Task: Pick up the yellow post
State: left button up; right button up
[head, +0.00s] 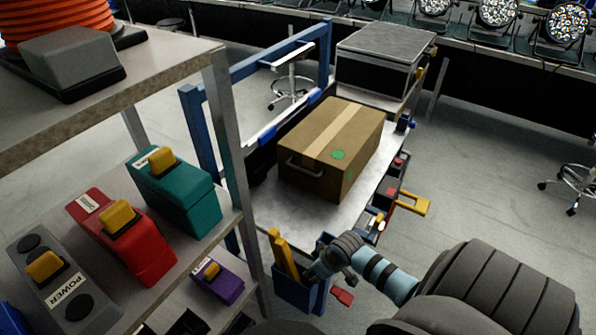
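A yellow post (284,253) stands slightly tilted in a blue holder (296,293) at the near end of the cart. It looks like two narrow yellow pieces side by side, and its lower end is hidden in the holder. My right gripper (312,272) comes in from the right, just right of the post and over the holder's edge. Its fingertips are small and dark here, so I cannot tell whether they touch the post or how far apart they are. My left gripper is not in view.
A cardboard box (333,147) sits on the cart top (340,212). A metal shelf (222,120) on the left holds red (125,235), teal (175,195) and purple (217,280) boxes. A yellow handle (412,203) juts from the cart's right side. Open floor lies to the right.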

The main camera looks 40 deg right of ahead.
jog(key=n+y+b, duration=0.1)
jog(key=n, duration=0.1)
send_near(292, 263)
jog(key=b+x, duration=0.7)
jog(key=x, duration=0.4)
jog(key=shift+f, duration=0.15)
grip_shut()
